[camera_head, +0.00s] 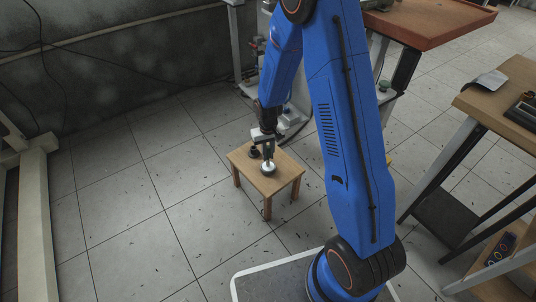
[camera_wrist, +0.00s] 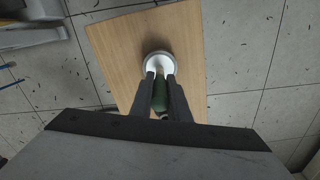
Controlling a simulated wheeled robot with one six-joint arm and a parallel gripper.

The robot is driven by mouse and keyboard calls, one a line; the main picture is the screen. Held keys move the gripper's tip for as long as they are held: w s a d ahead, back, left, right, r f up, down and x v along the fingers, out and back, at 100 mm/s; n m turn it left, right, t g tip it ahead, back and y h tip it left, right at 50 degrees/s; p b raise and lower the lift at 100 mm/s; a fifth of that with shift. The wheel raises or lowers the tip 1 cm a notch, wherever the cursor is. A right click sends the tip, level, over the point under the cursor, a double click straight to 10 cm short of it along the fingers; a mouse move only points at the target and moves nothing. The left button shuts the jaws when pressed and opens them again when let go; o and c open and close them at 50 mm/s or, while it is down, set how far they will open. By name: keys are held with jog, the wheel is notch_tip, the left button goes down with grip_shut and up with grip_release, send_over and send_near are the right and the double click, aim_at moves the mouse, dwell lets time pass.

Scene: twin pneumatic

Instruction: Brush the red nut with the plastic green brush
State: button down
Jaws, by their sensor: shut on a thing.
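My gripper (camera_wrist: 160,76) points down over the small wooden table. A dark round thing (camera_head: 253,152) stands left of the gripper in the head view. I can make out no red nut.
The wooden table (camera_head: 284,179) is small, with bare surface on its right and front. Tiled floor (camera_head: 130,200) lies open to the left. A workbench (camera_head: 505,90) stands at the right, and a red-topped table (camera_head: 425,20) at the back. A pale frame (camera_head: 30,190) stands far left.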

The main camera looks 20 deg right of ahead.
aim_at(268, 146)
jog(key=shift+r, duration=3.45)
